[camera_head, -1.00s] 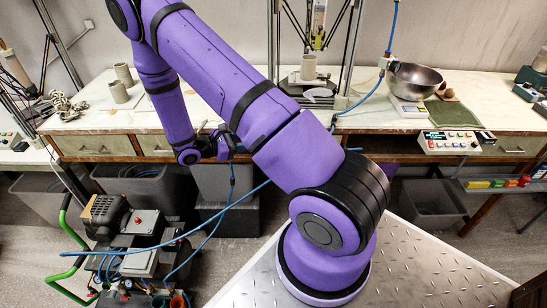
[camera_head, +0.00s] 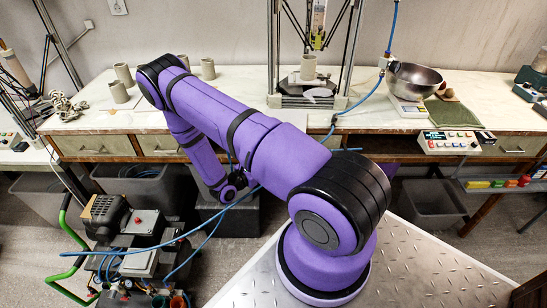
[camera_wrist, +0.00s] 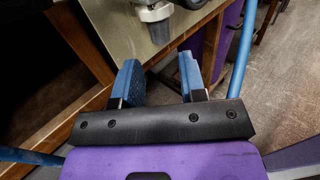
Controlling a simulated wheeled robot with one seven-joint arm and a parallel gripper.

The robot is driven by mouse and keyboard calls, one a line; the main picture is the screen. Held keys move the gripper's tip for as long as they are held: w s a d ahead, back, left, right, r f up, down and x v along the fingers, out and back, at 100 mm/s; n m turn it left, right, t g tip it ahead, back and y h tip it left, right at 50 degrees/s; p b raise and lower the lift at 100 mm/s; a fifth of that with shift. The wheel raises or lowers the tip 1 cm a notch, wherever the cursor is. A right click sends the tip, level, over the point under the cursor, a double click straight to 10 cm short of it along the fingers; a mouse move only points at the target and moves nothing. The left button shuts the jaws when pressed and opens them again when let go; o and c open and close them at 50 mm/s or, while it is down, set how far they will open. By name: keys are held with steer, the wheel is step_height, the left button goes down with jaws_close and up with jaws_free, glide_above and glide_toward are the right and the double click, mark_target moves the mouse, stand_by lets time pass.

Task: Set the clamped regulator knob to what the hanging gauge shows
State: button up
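My gripper (camera_wrist: 160,68) is open and empty in the wrist view, with its two blue fingers apart. In the head view its dark end (camera_head: 229,187) is low in front of the bench drawers. In the wrist view a pale round fitting with a grey cylinder (camera_wrist: 157,18) sits by the bench edge, beyond the fingers. A metal fitting (camera_head: 385,62) hangs on the blue hose above the bench; no gauge reading is legible.
The bench top (camera_head: 230,100) carries several clay cups, a press frame, and a steel bowl (camera_head: 413,80) on a scale. A control box (camera_head: 450,141) is at the right front edge. A compressor cart (camera_head: 130,245) stands at lower left. A blue hose (camera_wrist: 243,50) runs right of my fingers.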

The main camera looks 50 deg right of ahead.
steer(key=d, duration=0.6)
steer(key=shift+s+d, duration=0.25)
steer(key=shift+d, duration=0.05)
steer(key=shift+c, duration=0.4)
steer(key=c, duration=0.6)
